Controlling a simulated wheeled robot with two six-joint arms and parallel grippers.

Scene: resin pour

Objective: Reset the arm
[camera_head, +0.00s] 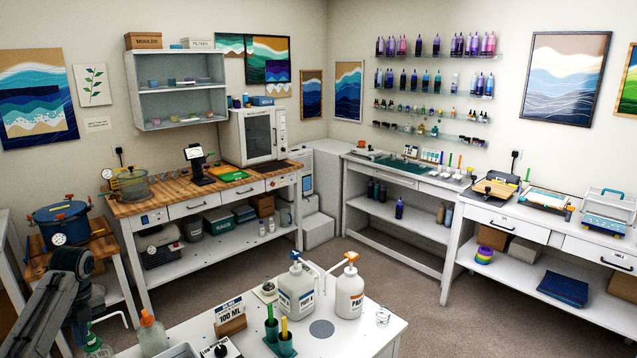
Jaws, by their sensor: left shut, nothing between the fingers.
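My left arm comes in from the lower left corner, dark grey and bent at a joint. Its gripper (78,322) points down at the left end of the front white table (372,340). It is shut and holds nothing. The fingertips are small and dark, so their detail is hard to make out. A green-topped bottle (97,346) stands close to it, and an orange-topped bottle (152,335) stands to its right. I cannot tell whether the gripper touches the green-topped bottle. My right arm and gripper are not in view.
A blue pressure pot (62,222) stands behind my left arm.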

